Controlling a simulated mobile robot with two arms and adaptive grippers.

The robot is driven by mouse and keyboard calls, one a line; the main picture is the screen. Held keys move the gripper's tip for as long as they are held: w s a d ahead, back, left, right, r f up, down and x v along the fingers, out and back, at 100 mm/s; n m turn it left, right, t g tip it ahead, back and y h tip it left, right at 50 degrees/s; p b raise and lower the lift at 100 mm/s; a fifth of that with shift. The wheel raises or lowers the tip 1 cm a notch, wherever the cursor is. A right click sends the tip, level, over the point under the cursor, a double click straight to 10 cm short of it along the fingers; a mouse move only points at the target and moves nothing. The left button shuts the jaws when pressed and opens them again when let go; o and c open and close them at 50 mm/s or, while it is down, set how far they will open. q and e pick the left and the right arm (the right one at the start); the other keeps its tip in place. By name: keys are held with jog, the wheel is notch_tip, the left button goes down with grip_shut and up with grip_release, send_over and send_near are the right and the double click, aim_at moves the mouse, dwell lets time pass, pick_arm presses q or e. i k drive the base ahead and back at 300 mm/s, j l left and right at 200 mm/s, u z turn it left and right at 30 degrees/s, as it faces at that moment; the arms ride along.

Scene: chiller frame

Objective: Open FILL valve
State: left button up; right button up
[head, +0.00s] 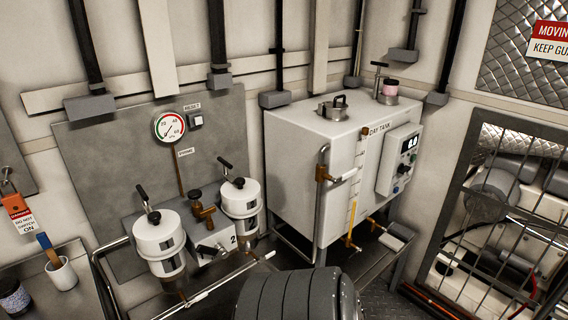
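The white day tank (290,165) stands in the middle of the head view. On its front left, a brass valve (322,173) sits on a vertical pipe, with a white-gripped lever (346,175) pointing right. A second brass valve (350,242) sits low on the tank front below the yellow sight gauge (352,215). A third brass fitting (371,221) is by the tank's lower right. I cannot read a FILL label on any of them. Neither of my grippers is in view.
Two white filter canisters (159,240) with black levers and a pressure gauge (169,127) are left of the tank. A control box (398,160) is on the tank's right. A barred guard (500,215) stands at the right, a cup (61,274) at the lower left.

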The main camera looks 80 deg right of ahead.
aim_at(346, 175)
jog(key=z, duration=3.05)
